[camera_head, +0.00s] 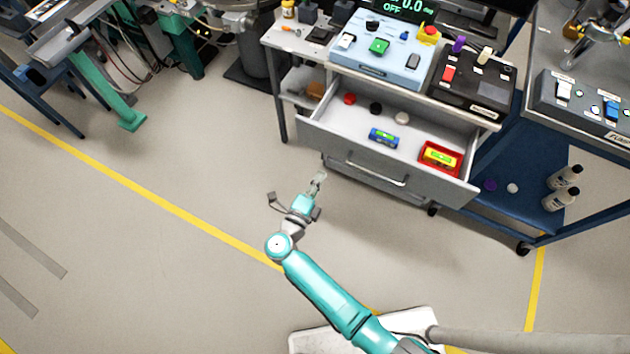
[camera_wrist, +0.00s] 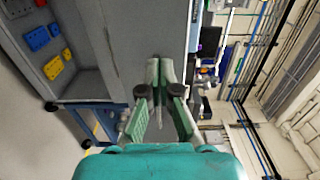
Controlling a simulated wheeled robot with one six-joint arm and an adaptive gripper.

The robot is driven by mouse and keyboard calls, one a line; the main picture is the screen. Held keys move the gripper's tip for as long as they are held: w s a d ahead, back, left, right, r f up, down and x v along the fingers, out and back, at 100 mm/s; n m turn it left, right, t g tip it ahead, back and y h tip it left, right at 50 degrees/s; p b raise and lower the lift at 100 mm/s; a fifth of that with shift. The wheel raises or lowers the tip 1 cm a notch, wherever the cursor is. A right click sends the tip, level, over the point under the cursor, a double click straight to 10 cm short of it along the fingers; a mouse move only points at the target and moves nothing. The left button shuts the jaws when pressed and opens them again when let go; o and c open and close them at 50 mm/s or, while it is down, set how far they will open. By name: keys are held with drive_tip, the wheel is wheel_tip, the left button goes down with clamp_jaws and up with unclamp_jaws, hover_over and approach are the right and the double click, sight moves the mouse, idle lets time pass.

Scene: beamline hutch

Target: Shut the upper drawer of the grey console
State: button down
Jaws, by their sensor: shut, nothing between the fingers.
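The grey console (camera_head: 290,95) stands at the upper middle of the head view. Its upper drawer (camera_head: 335,132) is pulled well out, its inside showing from above. The drawer front carries a pale bar handle (camera_head: 375,174). My gripper (camera_head: 320,177) is just in front of the left part of the drawer front, low and left of the handle; I cannot tell whether it touches. In the wrist view my gripper (camera_wrist: 160,68) has its fingers together and empty, with a grey panel (camera_wrist: 125,35) beyond; I cannot tell whether this is the drawer front.
The drawer holds a blue item (camera_head: 383,138), a red tray (camera_head: 430,150) with a yellow item, and several small round pieces. A blue-framed cart (camera_head: 525,200) stands close on the right. A teal stand (camera_head: 125,118) is at the upper left. The floor left of the drawer is clear.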

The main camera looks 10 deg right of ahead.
sight(339, 145)
drive_tip(key=x, duration=1)
drive_tip(key=shift+d, duration=0.2)
drive_tip(key=shift+w, duration=0.1)
